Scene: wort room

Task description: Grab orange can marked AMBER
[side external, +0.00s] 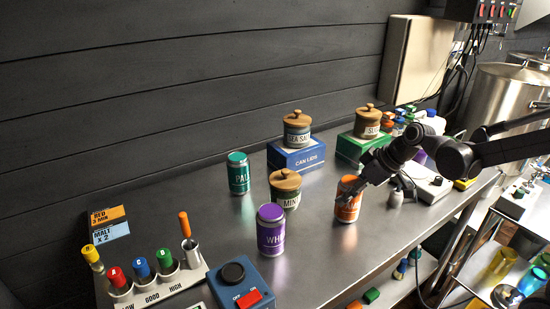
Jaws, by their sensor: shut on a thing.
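The orange can (348,204) stands upright on the steel bench, right of the middle. Its label is partly hidden by my gripper. My gripper (350,193) reaches in from the right and is shut on the orange can near its upper part. The can's base appears to be at or very near the bench top; I cannot tell whether it touches.
A purple can (271,236), a teal can (239,178) and a lidded jar (285,190) stand left of the orange can. Jars sit on a blue box (297,158) and a green box (351,149) behind. A blue switch box (238,284) is at the front left.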

